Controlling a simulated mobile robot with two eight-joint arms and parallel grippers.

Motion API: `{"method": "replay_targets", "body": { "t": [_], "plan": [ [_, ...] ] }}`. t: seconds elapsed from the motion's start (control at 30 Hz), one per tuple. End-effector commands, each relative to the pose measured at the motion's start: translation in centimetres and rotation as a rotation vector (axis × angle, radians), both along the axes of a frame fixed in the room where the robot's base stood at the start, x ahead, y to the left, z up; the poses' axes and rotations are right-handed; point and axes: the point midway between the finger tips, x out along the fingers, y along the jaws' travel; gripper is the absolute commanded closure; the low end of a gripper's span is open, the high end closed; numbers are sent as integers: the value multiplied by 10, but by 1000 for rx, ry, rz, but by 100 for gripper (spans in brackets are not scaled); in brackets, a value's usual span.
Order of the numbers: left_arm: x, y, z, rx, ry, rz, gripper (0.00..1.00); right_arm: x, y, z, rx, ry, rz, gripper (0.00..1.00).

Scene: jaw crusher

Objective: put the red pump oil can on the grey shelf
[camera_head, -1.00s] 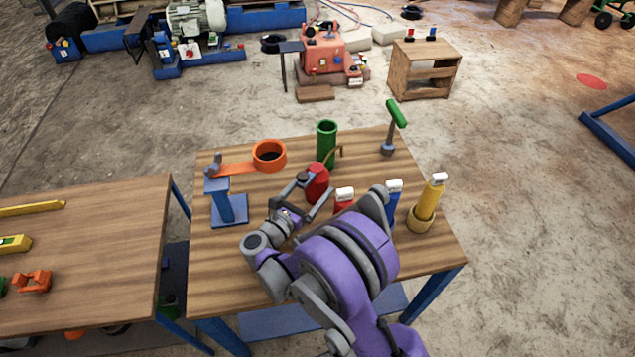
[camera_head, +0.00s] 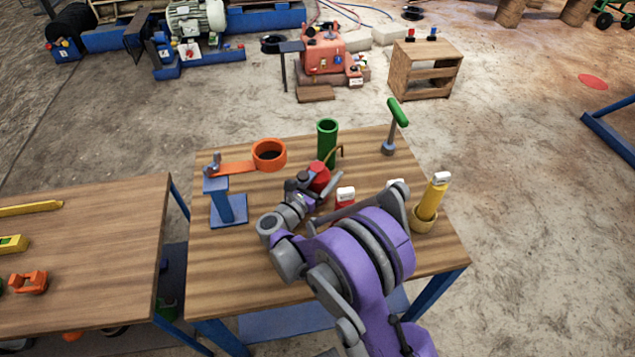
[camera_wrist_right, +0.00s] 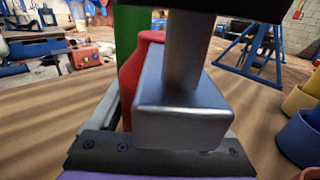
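The red pump oil can (camera_head: 320,174), with a thin curved brass spout, stands upright on the wooden table (camera_head: 240,265), just in front of the green tube. My right gripper (camera_head: 317,186) is at the can, with its fingers spread to either side of it. In the right wrist view the can's red body (camera_wrist_right: 137,75) shows between a grey finger on the left and a large grey finger block that hides much of it. I cannot tell whether the fingers touch it. My left gripper is not in view. I cannot make out a grey shelf.
A green tube (camera_head: 327,142), an orange ring holder (camera_head: 268,154), a blue stand (camera_head: 227,208), a green-handled tool (camera_head: 397,113), a red white-capped bottle (camera_head: 345,197) and a yellow bottle in a cup (camera_head: 432,200) crowd the table. The table's front left is clear.

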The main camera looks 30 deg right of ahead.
Motion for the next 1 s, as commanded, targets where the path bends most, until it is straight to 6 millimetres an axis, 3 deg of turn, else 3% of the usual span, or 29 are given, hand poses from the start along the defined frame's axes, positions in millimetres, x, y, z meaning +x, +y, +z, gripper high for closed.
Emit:
{"method": "replay_targets", "body": {
  "t": [0.03,0.3,0.67,0.93,1.0],
  "plan": [
    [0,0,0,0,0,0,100,0,0,0,0,0,0,50],
    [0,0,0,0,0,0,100,0,0,0,1,1,0,99],
    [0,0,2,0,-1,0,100,0,0,5,0,0,0,100],
    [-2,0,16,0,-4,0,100,-1,0,38,-1,-1,0,100],
    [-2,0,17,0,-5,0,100,-5,12,37,0,0,5,100]
  ]
}}
